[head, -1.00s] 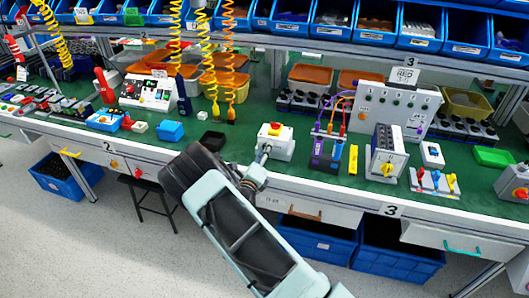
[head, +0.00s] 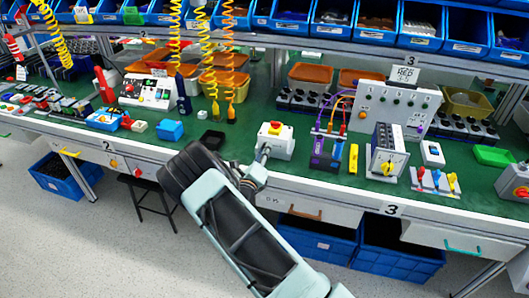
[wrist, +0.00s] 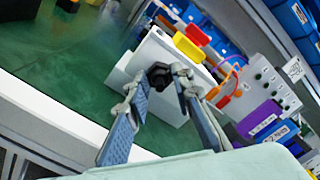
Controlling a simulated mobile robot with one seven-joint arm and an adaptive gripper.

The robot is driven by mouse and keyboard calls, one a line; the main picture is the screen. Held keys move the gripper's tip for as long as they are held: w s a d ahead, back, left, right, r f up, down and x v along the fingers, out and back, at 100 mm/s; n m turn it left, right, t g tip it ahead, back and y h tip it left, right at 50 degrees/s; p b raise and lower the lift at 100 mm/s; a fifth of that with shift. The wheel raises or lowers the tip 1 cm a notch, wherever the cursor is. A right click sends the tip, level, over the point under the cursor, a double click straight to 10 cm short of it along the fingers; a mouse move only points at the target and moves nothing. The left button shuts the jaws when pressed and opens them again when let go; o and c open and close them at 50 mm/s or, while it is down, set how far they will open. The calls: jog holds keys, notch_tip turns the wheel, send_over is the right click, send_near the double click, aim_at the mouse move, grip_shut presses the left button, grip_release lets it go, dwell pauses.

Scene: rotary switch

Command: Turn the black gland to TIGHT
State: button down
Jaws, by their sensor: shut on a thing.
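A white box (head: 278,146) with a red and yellow button on top stands at the front of the green bench in the head view. It also shows in the wrist view (wrist: 152,53). The black gland (wrist: 159,72) sticks out of the box's face in the wrist view. My gripper (wrist: 160,79) has one finger on each side of the gland and is shut on it. In the head view my gripper (head: 261,158) reaches the left front of the box, and the gland is hidden there. I see no TIGHT mark.
A purple and blue block (head: 320,152) and a yellow block (head: 353,157) stand right of the box. A small black tray (head: 212,140) and a blue box (head: 171,130) lie to the left. Coiled yellow and orange cables (head: 230,70) hang behind. Bare green bench lies between the tray and the box.

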jog(key=m+b, duration=0.1)
jog(key=m, duration=0.3)
jog(key=shift+f+b, duration=0.1)
jog(key=shift+b, duration=0.2)
jog(key=m+b, duration=0.2)
jog(key=m, duration=0.2)
jog(key=shift+m, duration=0.4)
jog(key=m+b, duration=0.2)
jog(key=m, duration=0.2)
jog(key=shift+m, duration=0.3)
jog(key=shift+m+b, duration=1.3)
jog(key=shift+m, duration=0.2)
jog(key=c, duration=1.7)
grip_release()
jog(key=shift+s+a, duration=0.1)
jog(key=v, duration=1.1)
jog(key=shift+s, duration=0.4)
